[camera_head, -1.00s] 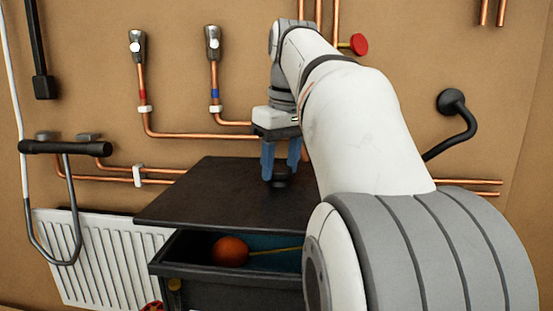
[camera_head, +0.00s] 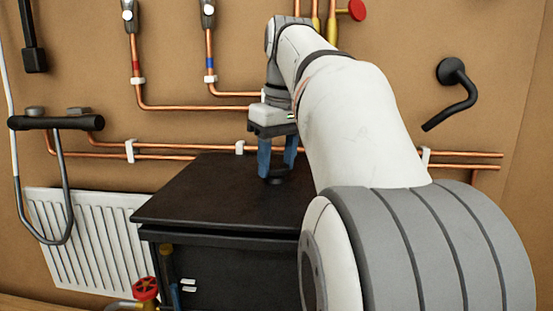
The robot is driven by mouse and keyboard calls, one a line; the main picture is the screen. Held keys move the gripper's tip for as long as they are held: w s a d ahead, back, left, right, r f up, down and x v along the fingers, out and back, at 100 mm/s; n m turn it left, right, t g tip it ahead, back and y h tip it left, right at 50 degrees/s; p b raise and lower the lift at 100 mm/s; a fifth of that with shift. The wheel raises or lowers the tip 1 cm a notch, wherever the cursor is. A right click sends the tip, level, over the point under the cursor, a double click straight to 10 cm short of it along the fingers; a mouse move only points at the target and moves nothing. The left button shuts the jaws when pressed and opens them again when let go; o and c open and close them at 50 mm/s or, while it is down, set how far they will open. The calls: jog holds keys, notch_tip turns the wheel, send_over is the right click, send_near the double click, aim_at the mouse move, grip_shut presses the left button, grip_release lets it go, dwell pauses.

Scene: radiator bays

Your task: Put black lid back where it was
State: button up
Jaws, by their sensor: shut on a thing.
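The black lid (camera_head: 210,197) is a flat dark panel with a knob (camera_head: 275,178) on top. It lies over the top of a dark box (camera_head: 225,272) in front of the wall, and its front edge is near the box's front rim. My gripper (camera_head: 276,168), with blue fingers, points down and is shut on the lid's knob. My arm hides the right part of the lid and box. The inside of the box is not visible. I cannot tell whether the lid rests fully on the rim.
A white radiator (camera_head: 95,245) stands to the left, with a red valve wheel (camera_head: 145,288) near the box's front left. Copper pipes (camera_head: 160,156) run along the wall behind. A black bent pipe (camera_head: 452,95) sticks out at right, and a black bar (camera_head: 55,122) at left.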

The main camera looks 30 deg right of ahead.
aim_at(281, 168)
jog(key=shift+f+b, duration=0.4)
jog(key=shift+f, duration=0.15)
jog(key=o, duration=1.5)
jog(key=r, duration=0.5)
jog(key=s+r+p, duration=0.1)
jog(key=r, duration=0.1)
jog(key=shift+d+r, duration=0.1)
jog(key=shift+r, duration=0.25)
